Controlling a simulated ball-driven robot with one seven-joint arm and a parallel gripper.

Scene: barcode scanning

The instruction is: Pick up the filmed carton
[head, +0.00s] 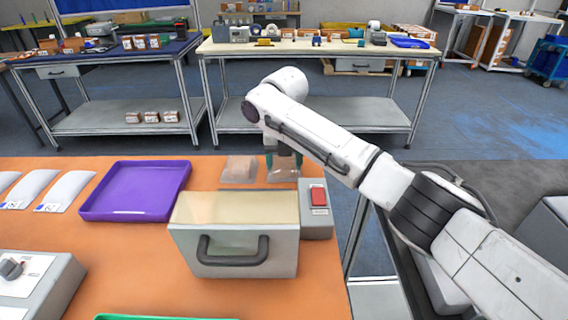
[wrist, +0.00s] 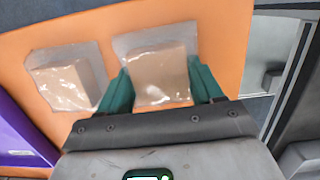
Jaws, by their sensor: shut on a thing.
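Two cartons wrapped in clear film lie at the far side of the orange table. My gripper (wrist: 162,85) is shut on the right filmed carton (wrist: 158,66), with one teal finger on each side. In the head view this carton (head: 283,176) is partly hidden by the fingers and the cream-topped box. My gripper (head: 284,158) reaches down from above there. The other filmed carton (wrist: 68,80) lies to the left, apart from the gripper; it also shows in the head view (head: 239,168). I cannot tell whether the held carton is off the table.
A cream-topped box with a dark handle (head: 233,252) stands in front of the cartons. A purple tray (head: 136,192) lies left, beside white packets (head: 68,190).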

